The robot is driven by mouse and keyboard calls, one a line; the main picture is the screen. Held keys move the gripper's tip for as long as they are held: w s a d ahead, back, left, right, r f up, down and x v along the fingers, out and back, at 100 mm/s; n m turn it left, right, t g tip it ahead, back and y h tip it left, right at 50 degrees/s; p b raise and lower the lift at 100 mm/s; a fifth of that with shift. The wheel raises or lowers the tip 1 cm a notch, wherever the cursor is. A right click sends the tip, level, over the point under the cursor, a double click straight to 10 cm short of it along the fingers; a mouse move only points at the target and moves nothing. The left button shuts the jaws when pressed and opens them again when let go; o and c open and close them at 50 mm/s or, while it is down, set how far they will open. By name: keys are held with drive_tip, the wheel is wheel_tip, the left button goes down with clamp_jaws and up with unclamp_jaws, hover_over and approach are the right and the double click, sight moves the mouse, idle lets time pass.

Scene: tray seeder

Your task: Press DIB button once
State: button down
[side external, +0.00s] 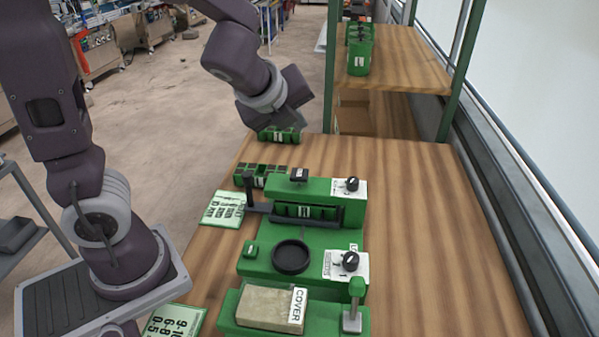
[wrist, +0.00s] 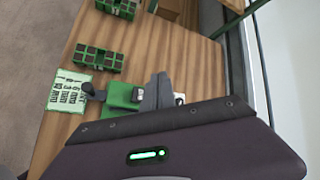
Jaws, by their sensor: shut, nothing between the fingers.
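The green seeder machine (side external: 318,186) stands on the wooden table. A dark, raised button-like block (side external: 299,174) with a small white label sits on its far top; it also shows in the wrist view (wrist: 138,96). A smaller green block (side external: 250,250) with a pale label sits left of the black round dish. The lettering on both is too small to read, so I cannot tell which is the DIB button. My gripper (side external: 297,117) is shut and empty, above the table's far left part, beyond the machine and apart from it. In the wrist view its grey fingers (wrist: 160,88) show near the raised block.
One cell tray (side external: 279,134) lies at the table's far edge, near my gripper. Another (side external: 262,175) lies left of the machine, by a printed card (side external: 222,209). Black knobs (side external: 350,261), a COVER block (side external: 262,307) and a shelf (side external: 400,60) stand around. The table's right side is clear.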

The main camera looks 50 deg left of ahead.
drive_tip(key=shift+w+f, duration=0.1)
approach(302, 170)
drive_tip(key=shift+w+a+f, duration=0.4)
drive_tip(key=shift+w, duration=0.35)
drive_tip(key=shift+w+a+f, duration=0.35)
drive_tip(key=shift+w+f, duration=0.1)
drive_tip(key=shift+w, duration=0.3)
drive_tip(key=shift+w+a+f, duration=0.4)
drive_tip(key=shift+w, duration=0.35)
idle(0.4)
drive_tip(key=shift+f, duration=0.4)
drive_tip(key=shift+f, duration=0.8)
idle(0.7)
drive_tip(key=shift+r, duration=1.25)
